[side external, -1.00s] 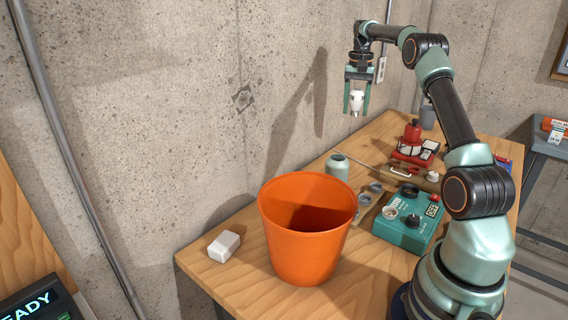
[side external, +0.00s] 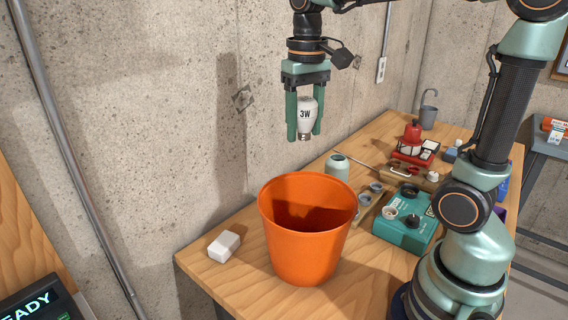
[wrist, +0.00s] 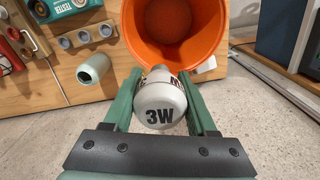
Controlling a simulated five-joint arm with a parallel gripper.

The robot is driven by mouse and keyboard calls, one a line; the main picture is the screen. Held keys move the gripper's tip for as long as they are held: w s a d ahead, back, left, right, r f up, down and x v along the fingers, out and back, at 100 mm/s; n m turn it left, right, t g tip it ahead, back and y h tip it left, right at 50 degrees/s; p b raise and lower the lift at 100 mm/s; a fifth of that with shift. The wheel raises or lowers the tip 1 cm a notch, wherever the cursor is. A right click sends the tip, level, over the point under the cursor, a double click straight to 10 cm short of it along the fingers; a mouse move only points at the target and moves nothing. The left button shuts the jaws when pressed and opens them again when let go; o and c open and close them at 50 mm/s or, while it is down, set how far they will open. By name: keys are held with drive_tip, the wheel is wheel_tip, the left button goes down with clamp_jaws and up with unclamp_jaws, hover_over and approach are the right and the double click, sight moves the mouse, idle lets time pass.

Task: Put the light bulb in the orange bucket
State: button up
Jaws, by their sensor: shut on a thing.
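The light bulb (side external: 307,118) is white, marked "3W", with its metal base pointing down. My gripper (side external: 305,136) is shut on it and holds it in the air, above and just behind the orange bucket's rim in the side view. The orange bucket (side external: 304,249) stands upright and open on the wooden table; its inside is in shadow. In the wrist view the bulb (wrist: 160,108) sits between the two green fingers (wrist: 162,100), and the bucket (wrist: 212,22) opens beyond it at the top.
A white block (side external: 224,246) lies left of the bucket. A pale green cylinder (side external: 337,167) stands behind it. A teal tester box (side external: 406,226) and a red item (side external: 412,135) are to the right. The concrete wall (side external: 150,130) rises behind the table.

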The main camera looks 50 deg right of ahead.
drive_tip(key=s+a+n, duration=0.2)
drive_tip(key=s+a, duration=0.1)
drive_tip(key=s, duration=0.1)
wheel_tip(320, 180, down, 12)
drive_tip(key=shift+a, duration=0.2)
idle(0.5)
drive_tip(key=o, duration=1.5)
drive_tip(key=shift+c, duration=0.2)
drive_tip(key=shift+w+r, duration=0.1)
wheel_tip(320, 180, up, 7)
